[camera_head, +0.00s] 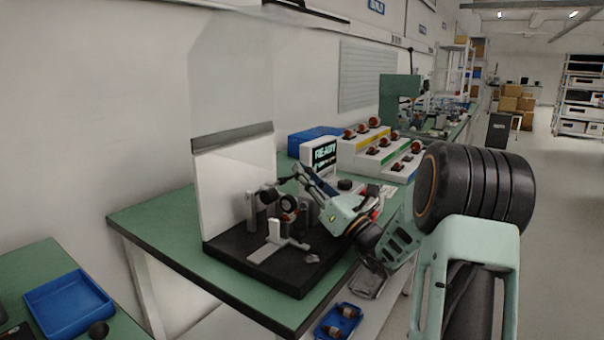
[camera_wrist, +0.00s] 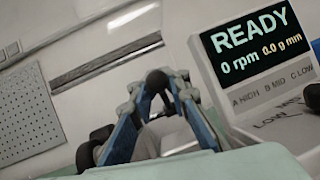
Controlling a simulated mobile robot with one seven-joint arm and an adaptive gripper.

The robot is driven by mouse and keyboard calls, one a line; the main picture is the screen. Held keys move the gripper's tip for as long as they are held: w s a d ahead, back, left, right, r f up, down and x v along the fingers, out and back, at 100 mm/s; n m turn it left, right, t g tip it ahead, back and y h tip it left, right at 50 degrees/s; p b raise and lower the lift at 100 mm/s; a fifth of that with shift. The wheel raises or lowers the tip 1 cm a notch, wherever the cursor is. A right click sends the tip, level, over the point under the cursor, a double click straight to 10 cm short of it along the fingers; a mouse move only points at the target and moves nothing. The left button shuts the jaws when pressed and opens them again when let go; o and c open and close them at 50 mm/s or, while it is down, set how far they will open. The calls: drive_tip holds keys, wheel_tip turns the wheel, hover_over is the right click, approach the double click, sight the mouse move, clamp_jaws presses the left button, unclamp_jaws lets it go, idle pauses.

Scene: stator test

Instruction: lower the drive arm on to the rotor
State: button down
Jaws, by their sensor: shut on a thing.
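My gripper (camera_head: 299,175) reaches in from the right over the black base of the test stand (camera_head: 310,270). In the wrist view its fingers (camera_wrist: 157,88) close around a dark rounded end of the drive arm (camera_wrist: 157,77). In the head view the dark drive arm (camera_head: 269,194) runs from the grey post to the fingertips. The rotor (camera_head: 289,204), with copper-coloured windings, sits between the grey supports just below the fingertips. The fingers and arm partly hide it, and I cannot tell whether the drive arm touches it.
A display (camera_head: 324,153) behind reads READY, 0 rpm and 0.0 g mm; it also shows in the wrist view (camera_wrist: 245,45). A clear guard with a white panel (camera_head: 235,180) stands at left. Stepped racks (camera_head: 365,150) hold several rotors. A blue tray (camera_head: 68,305) lies front left.

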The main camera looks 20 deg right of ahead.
drive_tip(key=c, duration=2.3)
unclamp_jaws()
drive_tip(key=shift+s+d+f, duration=0.15)
drive_tip(key=shift+d+f, duration=0.05)
drive_tip(key=shift+f, duration=0.05)
drive_tip(key=shift+o, duration=0.7)
drive_tip(key=shift+s+r, duration=0.1)
drive_tip(key=shift+s, duration=0.1)
drive_tip(key=s+d, duration=0.5)
drive_tip(key=s, duration=0.6)
drive_tip(key=shift+s+d+f, duration=0.25)
drive_tip(key=shift+s, duration=0.05)
